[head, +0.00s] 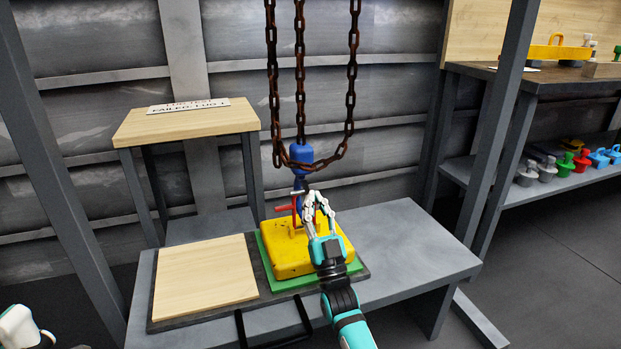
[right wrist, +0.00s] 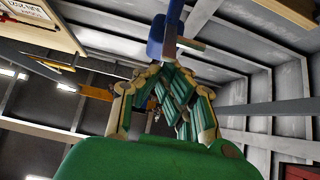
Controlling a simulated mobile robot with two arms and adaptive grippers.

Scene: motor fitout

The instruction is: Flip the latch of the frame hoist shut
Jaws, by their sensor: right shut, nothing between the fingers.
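The frame hoist's blue hook (head: 301,158) hangs upright on rusty chains above a yellow block (head: 278,258). A red bar (head: 288,207) and a small grey piece show at the hook's lower end; I cannot tell which part is the latch. My right gripper (head: 318,200) is shut and empty, just right of the hook's lower part. In the right wrist view the blue hook (right wrist: 162,36) rises beyond the fingertips, with a greyish bar (right wrist: 190,43) sticking out to its right. Contact is unclear. A white part at the lower left of the head view may be my left arm; its fingers are not visible.
The yellow block sits on a green mat (head: 308,280) on a grey bench (head: 405,245), beside a wooden board (head: 205,278). A small wooden table (head: 185,122) with a sign (head: 195,105) stands behind left. Shelves (head: 525,187) with coloured parts stand right.

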